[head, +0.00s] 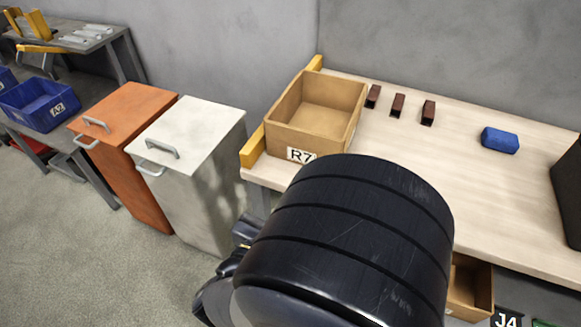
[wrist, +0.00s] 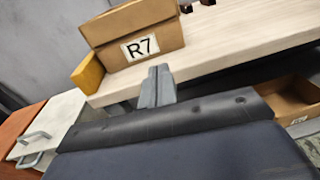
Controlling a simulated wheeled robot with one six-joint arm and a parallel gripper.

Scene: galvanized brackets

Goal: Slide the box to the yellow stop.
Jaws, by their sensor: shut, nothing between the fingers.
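The open cardboard box (head: 331,122) labelled R7 stands upright at the left end of the pale wooden table and looks empty. The yellow stop (head: 252,148) runs along the table's left edge. The box's left side is right beside it, with no clear gap visible. In the wrist view the box (wrist: 135,37) shows its label, with the stop (wrist: 88,74) at its left. My gripper (wrist: 158,72) is shut and empty, in front of the box below its label. Whether it touches the box I cannot tell. In the head view my arm hides the gripper.
Several small dark brown brackets (head: 397,105) and a blue block (head: 500,140) lie on the table (head: 456,175) right of the box. A dark bin stands at the right edge. Orange (head: 130,112) and white (head: 190,134) lidded bins stand left. A cardboard box (head: 470,285) is below.

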